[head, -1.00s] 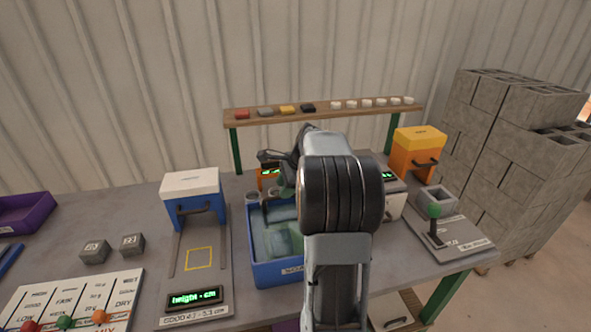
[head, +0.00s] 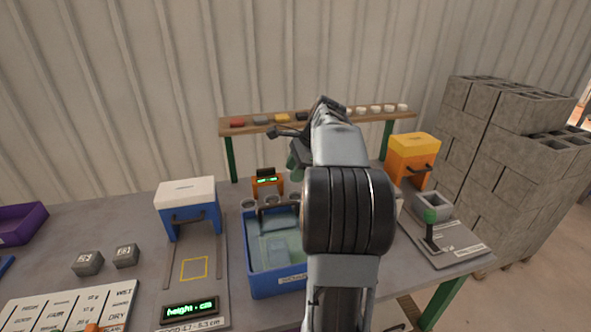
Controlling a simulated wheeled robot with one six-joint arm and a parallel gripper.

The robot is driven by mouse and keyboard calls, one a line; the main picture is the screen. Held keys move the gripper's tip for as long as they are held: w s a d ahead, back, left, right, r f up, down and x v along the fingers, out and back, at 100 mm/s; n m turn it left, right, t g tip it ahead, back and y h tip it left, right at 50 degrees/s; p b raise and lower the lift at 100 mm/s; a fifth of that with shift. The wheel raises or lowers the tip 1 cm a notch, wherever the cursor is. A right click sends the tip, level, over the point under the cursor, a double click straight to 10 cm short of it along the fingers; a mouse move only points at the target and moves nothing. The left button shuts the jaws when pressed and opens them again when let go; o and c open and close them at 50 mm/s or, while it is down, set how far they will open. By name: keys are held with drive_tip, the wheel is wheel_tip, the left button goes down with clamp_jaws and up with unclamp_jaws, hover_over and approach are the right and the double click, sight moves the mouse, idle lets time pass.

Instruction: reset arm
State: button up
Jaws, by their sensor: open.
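My arm rises through the middle of the head view, in front of the bench. My gripper (head: 290,133) is at the end of the arm, raised above the far side of the blue bin and pointing left. Its dark jaws look empty, and part of it is hidden behind my own arm links. It touches nothing that I can see.
The blue bin (head: 247,262) stands below, left of my arm. A blue press with a white top (head: 187,192) and a yellow press (head: 413,150) stand either side. A shelf (head: 222,128) runs behind. Grey blocks (head: 88,262) sit at left.

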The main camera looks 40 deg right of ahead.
idle(0.3)
drive_tip(key=s+a+f+n+g+h, duration=0.1)
drive_tip(key=s+a+f+n+h, duration=0.2)
drive_tip(key=f+n, duration=0.45)
drive_tip(key=s+a+n, duration=0.3)
drive_tip(key=a+n, duration=0.2)
drive_tip(key=a, duration=0.2)
drive_tip(key=s+a+f+n, duration=0.1)
drive_tip(key=s+a+n, duration=0.2)
drive_tip(key=a+n, duration=0.2)
drive_tip(key=s+a+n+t, duration=0.1)
drive_tip(key=s+a+n, duration=0.2)
drive_tip(key=a, duration=0.7)
drive_tip(key=shift+s+a+f+n, duration=0.25)
drive_tip(key=shift+s+f+n, duration=0.15)
drive_tip(key=shift+n, duration=0.75)
